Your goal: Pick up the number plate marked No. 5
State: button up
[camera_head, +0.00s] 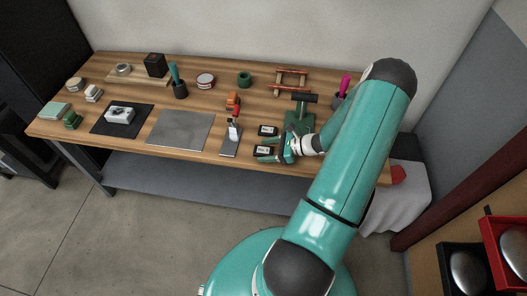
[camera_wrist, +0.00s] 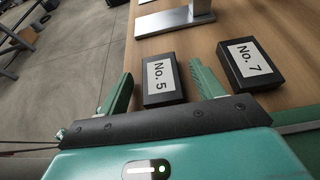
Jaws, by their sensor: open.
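The number plate marked No. 5 (camera_wrist: 162,78) is a black block with a white label, lying on the wooden table in the wrist view. In the head view it is the nearer of two small black plates (camera_head: 263,150), close to the front edge. My gripper (camera_wrist: 160,88) is open, with one green finger to the left of the No. 5 plate and the other to its right, between it and the No. 7 plate. My gripper also shows in the head view (camera_head: 270,151), low at the table's front. Nothing is held.
The No. 7 plate (camera_wrist: 250,64) lies just right of the No. 5 plate. A grey metal stand (camera_wrist: 176,18) is beyond them. In the head view, a green press-like tool (camera_head: 300,121) stands beside my gripper, and a grey mat (camera_head: 180,130) lies to the left.

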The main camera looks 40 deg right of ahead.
jog(key=c, duration=1.2)
jog(key=shift+r, duration=0.1)
